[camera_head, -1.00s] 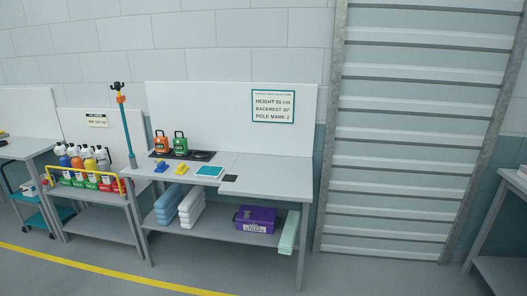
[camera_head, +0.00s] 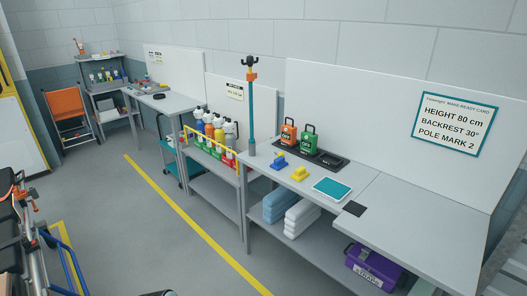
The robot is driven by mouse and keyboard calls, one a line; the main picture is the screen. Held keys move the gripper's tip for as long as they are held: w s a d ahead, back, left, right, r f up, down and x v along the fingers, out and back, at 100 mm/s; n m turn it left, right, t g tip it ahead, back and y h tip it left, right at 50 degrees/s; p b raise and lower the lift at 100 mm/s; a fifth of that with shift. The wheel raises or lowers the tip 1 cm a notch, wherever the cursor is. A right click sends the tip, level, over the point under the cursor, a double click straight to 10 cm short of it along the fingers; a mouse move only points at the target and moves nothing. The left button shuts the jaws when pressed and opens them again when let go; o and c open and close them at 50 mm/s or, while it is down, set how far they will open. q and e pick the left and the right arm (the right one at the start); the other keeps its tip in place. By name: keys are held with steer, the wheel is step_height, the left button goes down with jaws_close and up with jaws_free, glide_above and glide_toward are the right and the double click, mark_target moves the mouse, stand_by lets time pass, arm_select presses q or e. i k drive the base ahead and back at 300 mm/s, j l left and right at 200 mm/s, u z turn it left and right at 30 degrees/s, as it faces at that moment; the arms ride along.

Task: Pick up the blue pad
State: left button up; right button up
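No single object is clearly marked as the blue pad. A flat teal-blue rectangle with a pale rim (camera_head: 332,189) lies on the grey workbench (camera_head: 400,222). A small blue block (camera_head: 278,163) sits further left on the same top, close to a similar yellow block (camera_head: 299,174). A stack of folded light-blue cloth-like items (camera_head: 280,204) lies on the shelf below, beside a white stack (camera_head: 301,217). Neither of my grippers is in view.
Orange (camera_head: 288,135) and green (camera_head: 309,142) containers stand on a black tray at the back. A teal pole (camera_head: 252,115) rises at the bench's left end. A purple box (camera_head: 372,268) sits on the lower shelf. A stretcher-like frame (camera_head: 30,240) stands lower left; open floor lies between.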

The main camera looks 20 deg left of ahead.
mark_target(279, 163)
steer(key=i+j, duration=0.25)
steer(key=i, duration=0.15)
steer(key=i+j+u, duration=0.1)
steer(key=i+j, duration=0.15)
steer(key=i, duration=0.15)
steer(key=i+j, duration=0.25)
steer(key=i+j+z, duration=0.45)
steer(key=j, duration=0.2)
steer(key=j+z, duration=0.2)
steer(key=j, duration=0.15)
steer(key=i, duration=0.05)
